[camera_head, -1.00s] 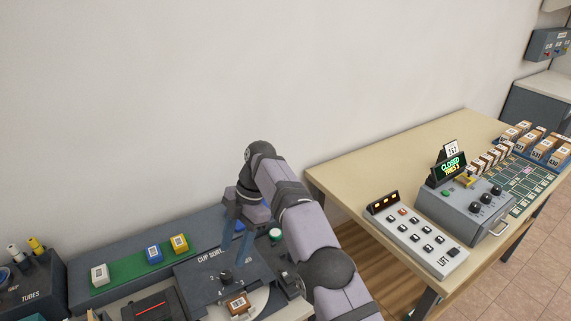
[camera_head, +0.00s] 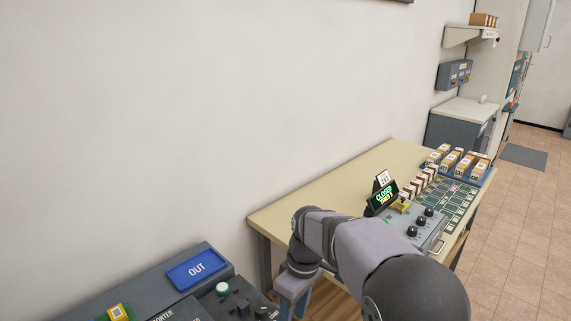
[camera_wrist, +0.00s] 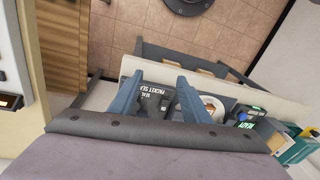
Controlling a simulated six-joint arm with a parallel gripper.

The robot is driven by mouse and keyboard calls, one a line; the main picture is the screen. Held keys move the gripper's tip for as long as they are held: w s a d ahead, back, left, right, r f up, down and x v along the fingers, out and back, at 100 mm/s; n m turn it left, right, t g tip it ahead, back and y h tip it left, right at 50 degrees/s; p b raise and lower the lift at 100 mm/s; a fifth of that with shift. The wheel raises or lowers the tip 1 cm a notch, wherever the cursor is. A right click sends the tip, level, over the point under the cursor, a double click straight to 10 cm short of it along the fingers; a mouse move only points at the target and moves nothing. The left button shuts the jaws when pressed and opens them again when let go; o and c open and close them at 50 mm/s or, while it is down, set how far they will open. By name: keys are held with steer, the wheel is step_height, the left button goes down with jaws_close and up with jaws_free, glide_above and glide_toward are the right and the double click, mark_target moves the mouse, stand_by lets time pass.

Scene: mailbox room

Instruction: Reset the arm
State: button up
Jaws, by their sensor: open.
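My gripper (camera_head: 290,306) hangs at the lower middle of the head view, in front of the left end of the wooden table (camera_head: 268,216). Its fingertips run close to the bottom edge of that picture. In the wrist view my gripper (camera_wrist: 161,78) shows two blue-grey fingers spread apart with nothing held between them. A dark panel marked "PACKET SLIP" (camera_wrist: 152,102) shows behind and between the fingers, apart from them. My arm hides part of the table front and the lift panel.
A lit "CLOSED" sign (camera_head: 386,196), a knobbed grey box (camera_head: 408,228) and several small boxes (camera_head: 460,163) stand on the table. The wall above is clear.

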steer(key=s+d+f+m, duration=0.2)
steer(key=s+d+m, duration=0.3)
steer(key=s, duration=0.3)
steer(key=s+d+f+m+h, duration=0.1)
steer(key=s+d+f+m, duration=0.2)
steer(key=s+d+m, duration=0.2)
steer(key=s+d, duration=0.3)
steer(key=s, duration=0.1)
steer(key=shift+s+d+f+m+t, duration=0.2)
steer(key=shift+m+t, duration=0.1)
steer(key=shift+t, duration=0.1)
steer(key=shift+a, duration=0.1)
